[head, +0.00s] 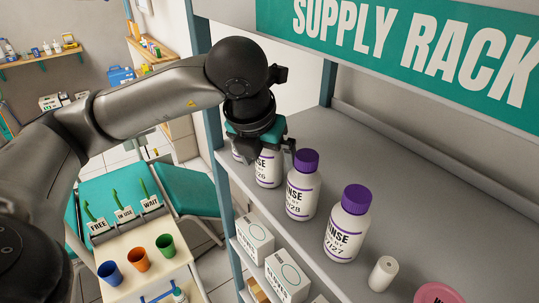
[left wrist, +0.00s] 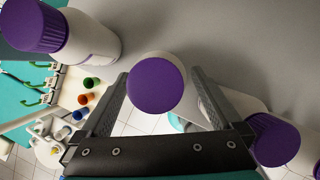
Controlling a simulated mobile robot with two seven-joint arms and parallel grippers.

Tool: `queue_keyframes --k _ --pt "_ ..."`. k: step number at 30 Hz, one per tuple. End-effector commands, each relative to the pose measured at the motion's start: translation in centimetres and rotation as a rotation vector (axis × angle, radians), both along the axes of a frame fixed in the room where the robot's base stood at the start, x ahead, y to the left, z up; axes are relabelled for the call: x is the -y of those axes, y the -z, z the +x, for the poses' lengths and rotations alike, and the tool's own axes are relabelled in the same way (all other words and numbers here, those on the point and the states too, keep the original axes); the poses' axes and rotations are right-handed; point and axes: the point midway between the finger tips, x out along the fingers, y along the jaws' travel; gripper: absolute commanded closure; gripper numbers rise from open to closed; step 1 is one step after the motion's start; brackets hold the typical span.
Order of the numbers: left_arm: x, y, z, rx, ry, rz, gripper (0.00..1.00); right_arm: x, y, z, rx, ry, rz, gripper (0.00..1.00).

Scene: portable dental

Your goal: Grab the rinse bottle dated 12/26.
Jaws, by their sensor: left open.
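Several white rinse bottles with purple caps stand in a row on the supply rack shelf. My left gripper (head: 265,148) is open above the second bottle from the left (head: 268,170), whose label partly shows and appears to end in 26. In the left wrist view this bottle's purple cap (left wrist: 156,85) sits between the two spread fingers, with no clear grip on it. The leftmost bottle (head: 238,152) is mostly hidden behind the gripper. A bottle whose label ends in 28 (head: 302,190) and one marked 27 (head: 346,228) stand to the right. My right gripper is not in view.
Neighbouring bottles stand close on both sides, at upper left (left wrist: 85,40) and lower right (left wrist: 275,140) in the wrist view. A blue-grey rack post (head: 213,110) is left of the gripper. The shelf behind the bottles is clear.

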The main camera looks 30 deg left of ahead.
Motion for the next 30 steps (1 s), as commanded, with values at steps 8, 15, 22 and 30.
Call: queue_keyframes --k 8,15,22,30 --pt "-0.10 1.08 0.42 0.001 0.001 0.001 0.01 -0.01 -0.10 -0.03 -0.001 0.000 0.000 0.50" --pt "-0.10 1.04 0.41 0.001 0.001 0.001 0.18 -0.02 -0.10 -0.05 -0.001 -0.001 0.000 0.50" --pt "-0.09 1.02 0.40 0.001 0.001 0.001 0.44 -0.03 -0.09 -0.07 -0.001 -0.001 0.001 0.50" --pt "-0.09 1.01 0.40 0.001 0.000 0.000 0.74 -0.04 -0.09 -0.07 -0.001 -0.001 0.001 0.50"
